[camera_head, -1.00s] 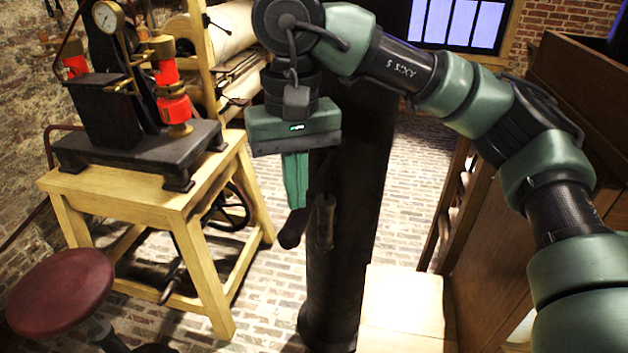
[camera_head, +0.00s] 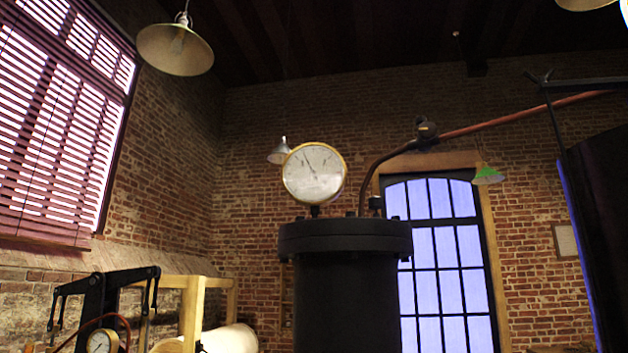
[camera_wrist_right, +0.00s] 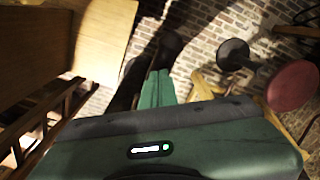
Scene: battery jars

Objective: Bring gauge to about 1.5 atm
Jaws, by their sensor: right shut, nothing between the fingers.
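The gauge (camera_head: 314,173) is a round white dial with a brass rim on top of a dark cylinder (camera_head: 345,290) in the head view. Its thin needle points up and slightly left; the numbers are too small to read. My right gripper (camera_wrist_right: 158,88) shows only in the right wrist view. Its green fingers are together with nothing between them. Dark shapes lie just beyond the fingertips, too shadowed to make out clearly. My left gripper is in neither view.
A second small brass gauge (camera_head: 102,341) is at the lower left of the head view. A copper pipe (camera_head: 520,115) runs right from the cylinder top. The wrist view shows a red stool (camera_wrist_right: 293,86), wooden furniture (camera_wrist_right: 35,45) and brick floor.

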